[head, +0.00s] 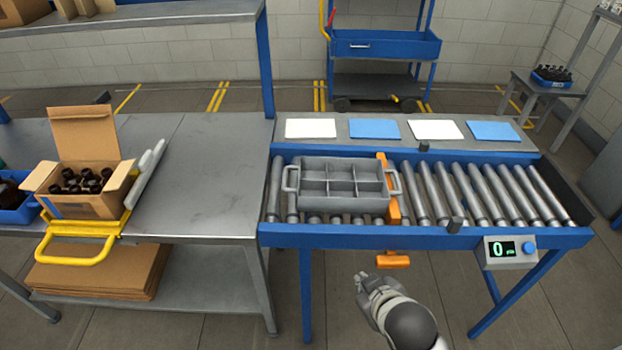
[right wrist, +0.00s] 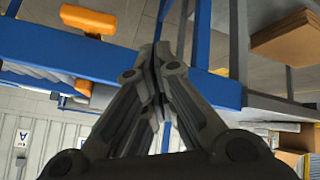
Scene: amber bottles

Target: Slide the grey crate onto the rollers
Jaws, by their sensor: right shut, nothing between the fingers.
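The grey crate (head: 345,204) sits on the left part of the roller conveyor (head: 495,195), its dividers forming several empty compartments. It has a handle at each end, and its right end is by an orange bar (head: 392,210) that crosses the rollers. My right gripper (head: 362,280) is in front of the conveyor's blue frame, below the crate, and touches nothing. In the right wrist view its fingers (right wrist: 158,55) are shut together with nothing between them. My left gripper is not in view.
An orange handle (head: 393,261) hangs below the conveyor's front rail. A display box (head: 510,251) reads 0 at the right. A steel table (head: 210,170) adjoins on the left, with a cardboard box (head: 88,205) of amber bottles and a yellow frame (head: 75,250). White and blue cards lie behind the rollers.

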